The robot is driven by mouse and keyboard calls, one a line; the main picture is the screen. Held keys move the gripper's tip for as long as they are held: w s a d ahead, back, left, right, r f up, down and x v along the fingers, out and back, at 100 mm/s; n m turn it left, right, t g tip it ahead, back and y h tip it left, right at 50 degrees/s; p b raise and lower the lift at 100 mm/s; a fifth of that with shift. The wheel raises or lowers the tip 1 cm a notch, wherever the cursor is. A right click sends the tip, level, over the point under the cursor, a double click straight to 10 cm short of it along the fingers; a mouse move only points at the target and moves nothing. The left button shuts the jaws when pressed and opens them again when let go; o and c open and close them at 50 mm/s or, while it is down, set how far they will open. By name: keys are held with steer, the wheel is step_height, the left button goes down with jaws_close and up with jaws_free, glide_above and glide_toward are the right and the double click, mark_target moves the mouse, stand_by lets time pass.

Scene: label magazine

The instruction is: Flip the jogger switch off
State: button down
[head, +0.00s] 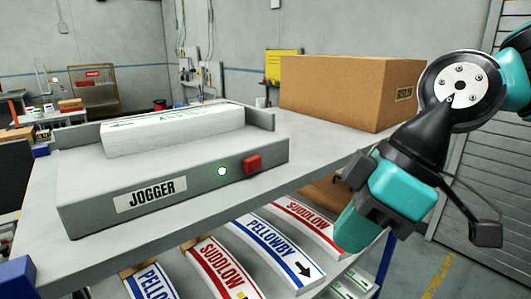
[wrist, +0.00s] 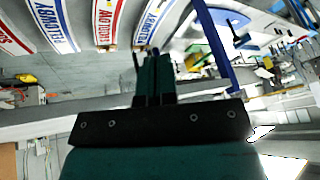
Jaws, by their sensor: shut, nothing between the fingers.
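The grey jogger (head: 85,212) stands on the bench with its name plate facing me in the head view. A red switch (head: 252,163) sits on its front face near the right end, and a green lamp (head: 222,171) beside it glows. A stack of white labels (head: 175,133) lies on top of the jogger. My gripper (head: 352,235) is right of and lower than the switch, beyond the bench's front edge and apart from the jogger. Its teal fingers are together and empty in the wrist view (wrist: 154,75). I cannot make out the switch in the wrist view.
A cardboard box (head: 335,92) stands on the bench behind and right of the jogger. Label bundles (head: 285,250) lie on a sloped rack under the bench top, close to my gripper. A blue post (wrist: 215,45) shows in the wrist view. The bench top right of the switch is clear.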

mark_target(253, 164)
steer(key=w+r+n+y+p, duration=0.1)
steer(key=w+r+n+p, duration=0.1)
steer(key=w+r+n, duration=0.6)
step_height(253, 164, up, 4)
steer(key=n, duration=0.4)
steer(key=shift+f+t+y, duration=0.2)
steer(key=shift+t+y, duration=0.1)
steer(key=shift+y, duration=0.1)
steer(key=shift+a, duration=0.1)
steer(key=p+x, duration=0.1)
steer(key=x, duration=0.2)
steer(key=w+a+p+x, duration=0.1)
steer(key=x, duration=0.3)
steer(key=w+r+p+x, duration=0.1)
steer(key=p+x, duration=0.1)
steer(key=x, duration=0.2)
steer(key=shift+a, duration=0.25)
steer(key=shift+w+a+f+p, duration=0.15)
steer(key=shift+w+a+p, duration=0.2)
steer(key=shift+w, duration=0.1)
